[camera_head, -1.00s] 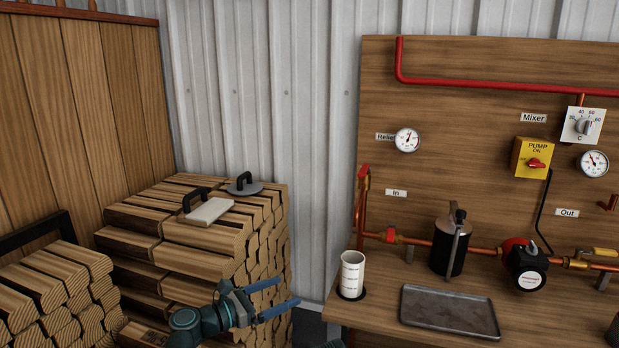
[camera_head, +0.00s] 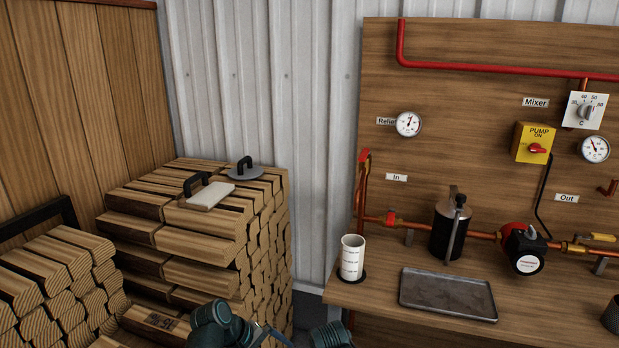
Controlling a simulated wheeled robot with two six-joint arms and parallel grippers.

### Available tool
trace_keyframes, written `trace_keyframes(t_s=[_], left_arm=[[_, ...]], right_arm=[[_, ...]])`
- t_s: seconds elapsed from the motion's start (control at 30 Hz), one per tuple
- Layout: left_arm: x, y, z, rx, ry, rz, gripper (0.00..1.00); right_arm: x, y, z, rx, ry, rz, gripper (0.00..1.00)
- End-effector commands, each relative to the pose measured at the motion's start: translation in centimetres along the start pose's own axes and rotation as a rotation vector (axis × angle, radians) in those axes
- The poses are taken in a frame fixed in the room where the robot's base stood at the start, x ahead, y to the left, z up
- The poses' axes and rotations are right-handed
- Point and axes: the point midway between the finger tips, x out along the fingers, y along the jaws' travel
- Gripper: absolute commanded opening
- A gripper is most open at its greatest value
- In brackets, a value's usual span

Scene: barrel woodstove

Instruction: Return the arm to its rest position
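My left arm comes in at the bottom, in front of the firewood stack. Its gripper (camera_head: 272,337) is at the bottom edge, and only a bit of its blue fingers shows; the rest is cut off, so its opening cannot be told. I see nothing held in the visible part. A teal link of mine (camera_head: 331,336) shows at the bottom just right of it, below the front left corner of the workbench. My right gripper is not in view.
A firewood stack (camera_head: 205,240) stands left, with two handled tools on top, one with a pale plate (camera_head: 211,196) and one round and grey (camera_head: 245,174). The workbench (camera_head: 380,320) holds a white measuring cup (camera_head: 352,258), a metal tray (camera_head: 448,293), and pump piping.

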Motion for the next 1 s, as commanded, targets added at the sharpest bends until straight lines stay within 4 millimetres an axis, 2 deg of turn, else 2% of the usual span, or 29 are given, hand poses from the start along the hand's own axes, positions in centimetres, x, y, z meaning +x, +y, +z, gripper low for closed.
trace_keyframes(t_s=[0.1,0.37,0.43,0.67,1.0], left_arm=[[0.0,-3.6,-0.2,0.252,0.032,-0.19,1.0],[-1.9,-9.3,-1.4,0.666,0.015,-0.537,1.0],[-3.4,-8.3,-0.7,0.709,-0.001,-0.565,1.0],[-6.3,-4.7,2.5,0.771,-0.04,-0.59,1.0],[-12.5,2.1,9.1,0.91,-0.12,-0.653,1.0]], right_arm=[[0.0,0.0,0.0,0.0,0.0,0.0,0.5],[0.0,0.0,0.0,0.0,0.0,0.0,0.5],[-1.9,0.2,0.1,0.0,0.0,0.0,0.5],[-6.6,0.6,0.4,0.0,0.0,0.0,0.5],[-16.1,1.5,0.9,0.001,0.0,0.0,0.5]])
